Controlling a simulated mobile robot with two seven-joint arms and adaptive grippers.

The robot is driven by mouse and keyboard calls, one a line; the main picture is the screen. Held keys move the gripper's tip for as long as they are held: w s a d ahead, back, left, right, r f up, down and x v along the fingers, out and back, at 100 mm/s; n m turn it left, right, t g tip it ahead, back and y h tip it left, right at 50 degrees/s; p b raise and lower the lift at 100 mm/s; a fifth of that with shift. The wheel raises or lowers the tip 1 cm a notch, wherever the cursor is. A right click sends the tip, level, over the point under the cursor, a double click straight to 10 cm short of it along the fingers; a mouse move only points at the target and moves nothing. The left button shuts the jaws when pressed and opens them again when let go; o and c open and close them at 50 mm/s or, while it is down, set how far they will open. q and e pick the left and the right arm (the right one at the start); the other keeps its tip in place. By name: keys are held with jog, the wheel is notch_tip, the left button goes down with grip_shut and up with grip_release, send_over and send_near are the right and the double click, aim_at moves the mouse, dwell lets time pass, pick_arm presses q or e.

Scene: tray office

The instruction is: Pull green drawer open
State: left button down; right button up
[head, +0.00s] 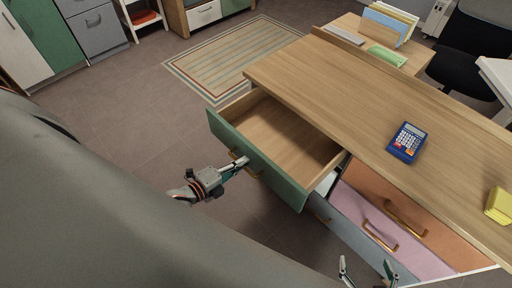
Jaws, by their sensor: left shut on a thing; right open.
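The green drawer (257,157) is pulled well out from under the wooden desk top, and its bare wooden inside shows empty. Its brass handle (254,174) is on the green front. My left gripper (240,163) is at the front of this drawer and is shut on the handle, which it partly hides. My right gripper (368,272) is open and empty at the bottom edge of the view, below the pink drawer and apart from it.
The desk top (350,95) holds a blue calculator (407,142) and a yellow block (498,205). Pink (385,235), orange (405,212) and blue-grey (335,222) drawer fronts are beside the green drawer. A striped rug (232,60) lies on open floor behind.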

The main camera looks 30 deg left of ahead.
pick_arm(q)
jog(key=shift+f+p+v, duration=0.15)
jog(key=shift+f+v, duration=0.05)
jog(key=shift+v, duration=0.85)
jog(key=shift+f+p+v, duration=0.15)
jog(key=shift+f+v, duration=0.1)
jog(key=shift+v, duration=0.85)
jog(key=shift+s, duration=0.1)
jog(key=c, duration=2.5)
grip_release()
jog(key=v, duration=1.2)
